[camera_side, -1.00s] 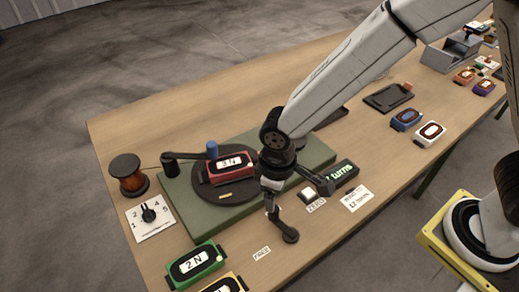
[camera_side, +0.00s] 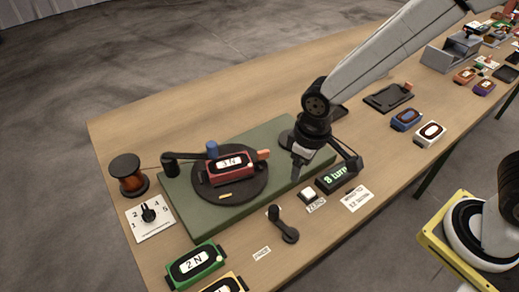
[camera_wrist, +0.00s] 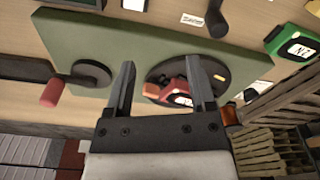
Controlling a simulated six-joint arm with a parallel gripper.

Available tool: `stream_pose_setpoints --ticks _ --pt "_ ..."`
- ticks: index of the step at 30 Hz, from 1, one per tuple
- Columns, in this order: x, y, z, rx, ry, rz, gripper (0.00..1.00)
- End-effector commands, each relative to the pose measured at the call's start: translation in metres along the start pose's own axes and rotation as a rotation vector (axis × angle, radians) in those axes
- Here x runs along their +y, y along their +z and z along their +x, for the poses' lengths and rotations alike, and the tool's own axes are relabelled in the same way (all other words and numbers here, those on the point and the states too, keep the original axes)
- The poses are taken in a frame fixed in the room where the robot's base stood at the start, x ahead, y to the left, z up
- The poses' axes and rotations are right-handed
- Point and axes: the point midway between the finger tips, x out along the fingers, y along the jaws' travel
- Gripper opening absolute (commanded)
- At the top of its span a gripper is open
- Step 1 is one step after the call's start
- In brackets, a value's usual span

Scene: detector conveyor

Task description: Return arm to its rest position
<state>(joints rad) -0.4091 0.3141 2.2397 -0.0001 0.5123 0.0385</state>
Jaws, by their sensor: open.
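My gripper (camera_side: 328,168) is open and empty above the right part of the green base plate (camera_side: 195,222), near the display (camera_side: 338,178), which reads "8 turn" with its end covered by a finger. In the wrist view my gripper (camera_wrist: 159,68) has its two fingers spread apart, with nothing held between them. A red box marked "3 N" (camera_side: 231,172) sits on the black turntable (camera_side: 255,185). The red box also shows past the right finger in the wrist view (camera_wrist: 176,86).
A black lever (camera_side: 286,227) stands at the front of the table. A wire spool (camera_side: 126,174) and a dial card (camera_side: 152,217) are at left, a green "2 N" box (camera_side: 195,264) at front.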

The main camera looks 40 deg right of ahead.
Motion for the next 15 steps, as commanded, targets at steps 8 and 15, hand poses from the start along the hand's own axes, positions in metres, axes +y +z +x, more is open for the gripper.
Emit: stream_pose_setpoints --ticks 8,15 --pt "0.077 0.045 -0.024 0.092 0.027 0.218 0.71" --pt "0.109 0.079 -0.033 0.143 0.053 0.340 0.71"
